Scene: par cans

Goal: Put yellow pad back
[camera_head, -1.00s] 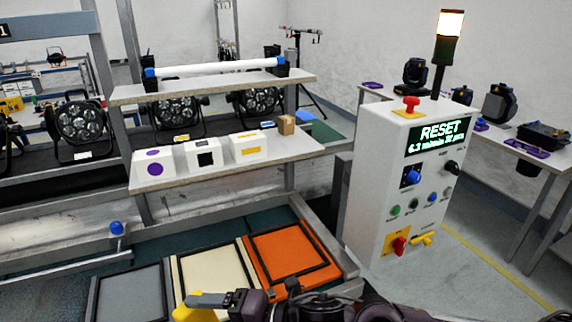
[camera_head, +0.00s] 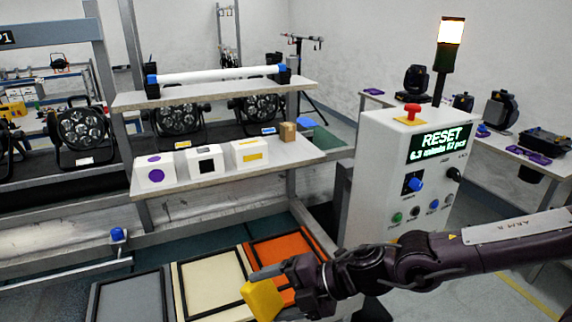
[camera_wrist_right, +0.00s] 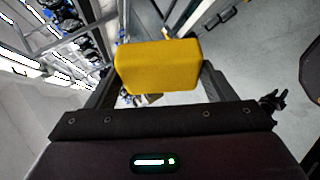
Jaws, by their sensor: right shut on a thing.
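A yellow pad (camera_head: 262,299) is held in my right gripper (camera_head: 268,282), above the front of the floor trays in the head view. The right wrist view shows the yellow pad (camera_wrist_right: 158,66) between the two fingers of my right gripper (camera_wrist_right: 158,78). My left gripper is not in view.
Grey (camera_head: 128,300), cream (camera_head: 205,262) and orange (camera_head: 300,242) framed trays lie side by side. A control cabinet (camera_head: 376,180) with a RESET display stands right of them. A small brown block (camera_head: 288,132) and a white tube (camera_head: 215,71) are on the shelves.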

